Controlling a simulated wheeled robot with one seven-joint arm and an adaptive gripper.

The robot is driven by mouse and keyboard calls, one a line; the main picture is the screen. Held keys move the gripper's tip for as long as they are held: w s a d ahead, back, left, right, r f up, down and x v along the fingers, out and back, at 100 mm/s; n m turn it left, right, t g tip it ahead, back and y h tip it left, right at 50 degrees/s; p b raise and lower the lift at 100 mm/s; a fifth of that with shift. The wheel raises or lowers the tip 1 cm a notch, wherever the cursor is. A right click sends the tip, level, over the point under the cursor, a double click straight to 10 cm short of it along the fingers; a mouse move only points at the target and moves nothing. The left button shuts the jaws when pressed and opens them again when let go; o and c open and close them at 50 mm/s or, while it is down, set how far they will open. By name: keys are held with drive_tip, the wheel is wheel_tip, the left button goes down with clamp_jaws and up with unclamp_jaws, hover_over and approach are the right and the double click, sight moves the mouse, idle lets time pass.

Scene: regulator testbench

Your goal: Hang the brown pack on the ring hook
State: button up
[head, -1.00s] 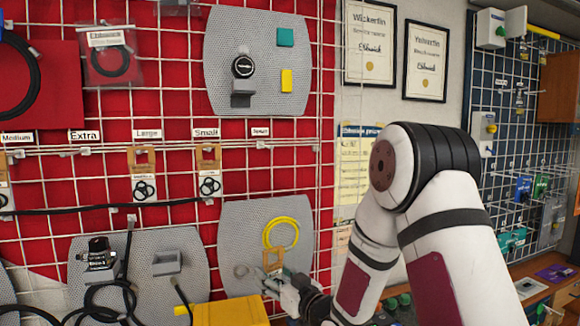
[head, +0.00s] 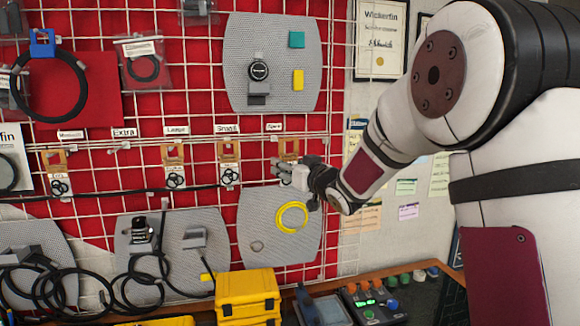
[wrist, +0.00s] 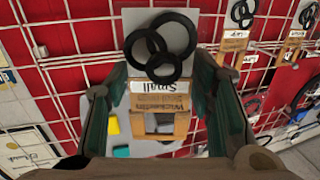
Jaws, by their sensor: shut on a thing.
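The brown pack (head: 289,149) is a card with a windowed brown top; in the wrist view (wrist: 158,103) it has a white label reading "Small" upside down and several black rings. My gripper (head: 284,171) is shut on it, with dark green fingers on both sides in the wrist view (wrist: 160,110). In the head view the pack is upright in front of the grid, just under the rightmost small label (head: 273,127). The hook there is hidden behind it, so I cannot tell if they touch. No label readably says "ring".
Similar brown packs hang left at the Small (head: 229,152), Large (head: 173,154) and Medium (head: 55,160) labels. The hook under Extra (head: 120,147) is bare. A grey panel with a yellow ring (head: 291,217) is below. Yellow cases (head: 246,290) stand lower down.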

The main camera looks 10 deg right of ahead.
drive_tip(key=w+f+b, duration=0.1)
drive_tip(key=w+b, duration=0.4)
drive_tip(key=w, duration=0.4)
drive_tip(key=shift+w+f, duration=0.25)
drive_tip(key=shift+w, duration=0.05)
idle(0.7)
idle(0.7)
drive_tip(key=o, duration=1)
